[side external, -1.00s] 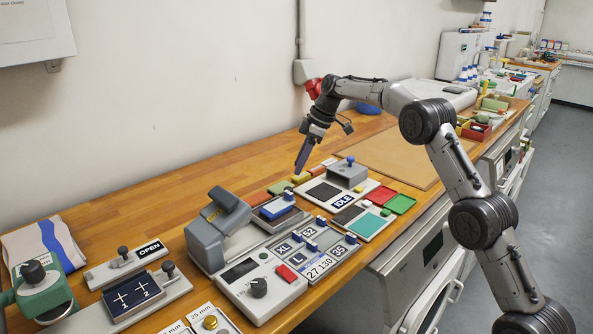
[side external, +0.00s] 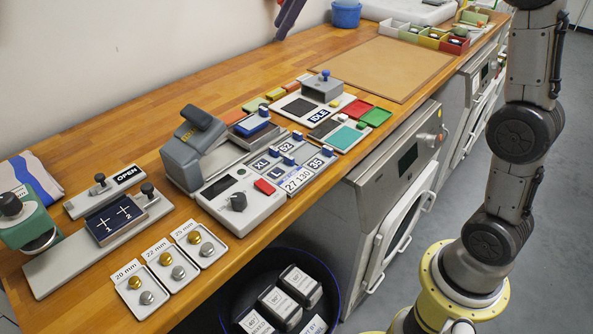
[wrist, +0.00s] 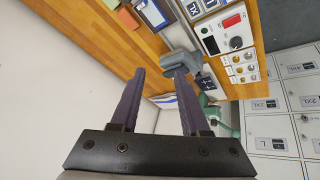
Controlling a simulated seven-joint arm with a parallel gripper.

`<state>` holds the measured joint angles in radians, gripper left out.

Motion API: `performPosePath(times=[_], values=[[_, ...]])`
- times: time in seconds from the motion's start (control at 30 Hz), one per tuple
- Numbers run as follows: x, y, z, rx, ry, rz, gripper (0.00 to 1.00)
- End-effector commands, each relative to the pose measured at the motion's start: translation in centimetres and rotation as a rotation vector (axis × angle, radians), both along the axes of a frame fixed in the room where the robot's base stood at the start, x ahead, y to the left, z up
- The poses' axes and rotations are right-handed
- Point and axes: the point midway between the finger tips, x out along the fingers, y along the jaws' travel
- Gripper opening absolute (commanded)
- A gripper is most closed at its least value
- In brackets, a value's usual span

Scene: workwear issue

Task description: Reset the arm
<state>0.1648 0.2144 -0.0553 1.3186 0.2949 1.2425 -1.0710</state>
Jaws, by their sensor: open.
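My gripper (wrist: 159,73) shows in the wrist view with its two dark fingers apart and nothing between them. In the side view only the finger ends of my gripper (side external: 285,20) show at the top edge, raised in front of the wall and clear of the bench. My upper arm links are cut off by the top of the side view.
The wooden bench (side external: 95,165) carries a grey press (side external: 190,150), a device marked IDLE (side external: 322,88), label tiles and button trays (side external: 143,290). A brown mat (side external: 385,66) lies bare at the back. A dark bin (side external: 335,270) with boxes stands below. Lockers (wrist: 275,130) show in the wrist view.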

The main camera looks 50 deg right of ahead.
Motion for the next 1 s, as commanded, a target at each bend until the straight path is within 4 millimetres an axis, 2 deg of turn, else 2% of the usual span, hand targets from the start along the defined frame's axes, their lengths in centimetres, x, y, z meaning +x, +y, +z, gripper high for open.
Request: performPosePath(times=[0.03, 0.1, 0.27, 0.37, 0.47, 0.6, 0.73, 0.8, 0.9, 1.0], values=[[-2.3, 0.8, 0.9, -0.003, -0.01, -0.013, 0.46], [-5.1, 1.6, 1.5, -0.001, -0.017, -0.042, 0.46], [-11.8, 2.8, 1.5, 0.01, -0.028, -0.125, 0.46], [-16.0, 3.3, 0.4, 0.023, -0.031, -0.188, 0.46], [-20.1, 3.5, -1.4, 0.041, -0.03, -0.261, 0.46], [-25.5, 3.4, -5.3, 0.075, -0.022, -0.385, 0.46], [-29.2, 2.8, -9.8, 0.109, 0.002, -0.517, 0.46], [-30.6, 2.5, -12.1, 0.126, 0.024, -0.591, 0.46], [-31.6, 2.0, -14.9, 0.146, 0.07, -0.699, 0.46], [-31.4, 1.7, -15.2, 0.178, 0.067, -0.772, 0.46]])
